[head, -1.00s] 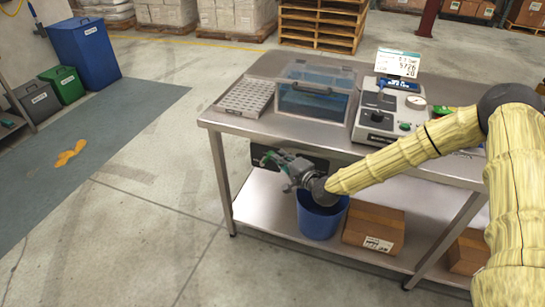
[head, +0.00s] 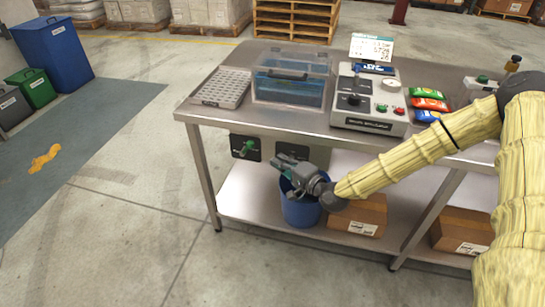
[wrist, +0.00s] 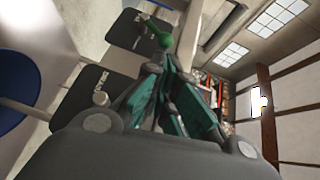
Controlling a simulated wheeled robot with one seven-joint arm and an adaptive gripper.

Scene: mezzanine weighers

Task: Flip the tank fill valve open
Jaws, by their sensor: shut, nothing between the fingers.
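A green valve handle (head: 245,147) sits on a black plate on the bench's front, below the tabletop's left part. It also shows in the wrist view (wrist: 156,33), beyond my fingertips, and it looks slanted. A second black plate (head: 291,149) is to its right, partly behind my gripper; any handle on it is hidden. Plate labels are too small to read. My gripper (head: 283,164) is shut and empty, in front of the second plate and right of the green handle. In the wrist view its fingers (wrist: 163,68) are together. I cannot tell whether it touches anything.
A clear tank (head: 290,88) with blue contents stands on the bench, between a grey rack (head: 222,87) and a control box (head: 370,105). Below my gripper, a blue bucket (head: 299,209) and a cardboard box (head: 357,214) stand on the lower shelf. Floor left of the bench is clear.

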